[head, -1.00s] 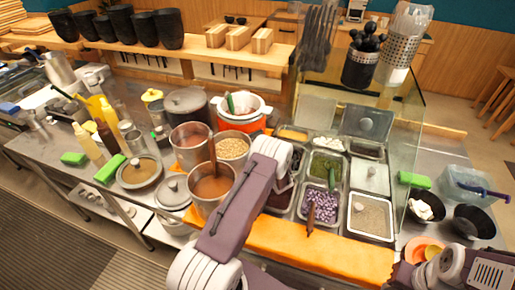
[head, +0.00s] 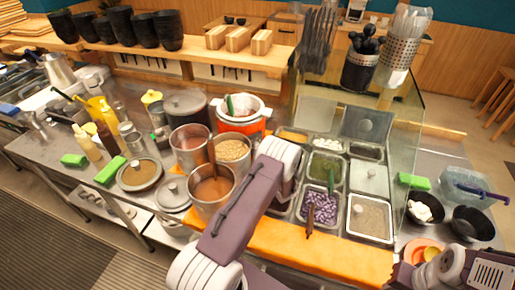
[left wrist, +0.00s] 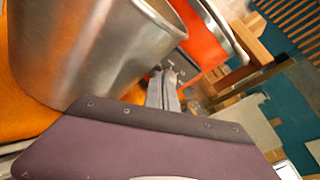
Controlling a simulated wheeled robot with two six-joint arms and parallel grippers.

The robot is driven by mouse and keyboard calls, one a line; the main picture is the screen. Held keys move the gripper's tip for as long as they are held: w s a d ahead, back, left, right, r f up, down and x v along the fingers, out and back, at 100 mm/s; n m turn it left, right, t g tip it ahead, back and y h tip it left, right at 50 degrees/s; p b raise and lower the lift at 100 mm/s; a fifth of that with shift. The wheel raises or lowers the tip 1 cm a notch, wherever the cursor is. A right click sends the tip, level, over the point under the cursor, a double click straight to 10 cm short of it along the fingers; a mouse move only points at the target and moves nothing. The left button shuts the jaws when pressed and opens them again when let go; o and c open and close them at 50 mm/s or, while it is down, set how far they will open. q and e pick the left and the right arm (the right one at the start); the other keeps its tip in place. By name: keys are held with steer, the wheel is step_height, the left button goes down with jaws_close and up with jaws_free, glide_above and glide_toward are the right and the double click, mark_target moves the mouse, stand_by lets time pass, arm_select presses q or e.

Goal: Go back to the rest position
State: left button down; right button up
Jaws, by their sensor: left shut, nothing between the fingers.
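My left arm comes up from the bottom middle of the head view, and its links cover most of the left gripper there. In the left wrist view the left gripper (left wrist: 166,90) is shut, with its fingers together and nothing between them. A large metal pot (left wrist: 85,50) stands close beside the fingers in that view, and the orange body of a cooker (left wrist: 205,38) is behind them. I cannot tell whether the fingers touch either one. Part of my right arm shows at the lower right of the head view; its gripper is out of the frame.
Metal pots (head: 198,205) stand left of my arm, near the orange cooker (head: 250,122). Topping trays, including one of purple beans (head: 318,210), lie to its right. An orange board (head: 315,250) runs along the counter's front edge. Black bowls (head: 473,222) stand at the right.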

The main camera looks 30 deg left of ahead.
arm_select(q)
steer(key=shift+f+v, duration=0.15)
steer(key=shift+v, duration=0.5)
steer(key=shift+f+v, duration=0.1)
steer(key=shift+v, duration=0.55)
steer(key=shift+d, duration=0.1)
